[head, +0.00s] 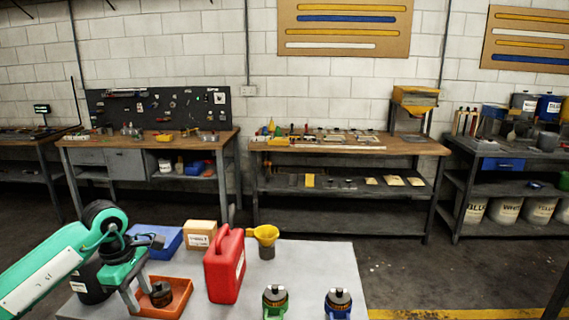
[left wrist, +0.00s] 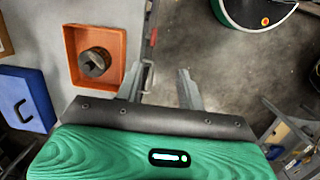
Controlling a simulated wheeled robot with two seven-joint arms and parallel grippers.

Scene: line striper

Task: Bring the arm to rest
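My left arm comes in from the left in the head view. Its green gripper (head: 138,294) hangs over the left part of the grey table (head: 325,262), by the orange tray (head: 180,306). In the left wrist view the two grey fingers (left wrist: 165,72) stand apart with nothing between them, only floor behind. The orange tray also shows there (left wrist: 73,75), left of the fingers, with a dark round cap (left wrist: 94,62) inside it. The cap also shows in the head view (head: 161,294). My right gripper is not in view.
On the table are a red canister (head: 224,268), a yellow funnel (head: 265,236), a cardboard box (head: 200,234), a blue case (head: 165,240) and two dark-topped containers (head: 275,298) (head: 338,300). A dark container (head: 90,284) is partly behind my arm. Workbenches (head: 345,146) line the wall.

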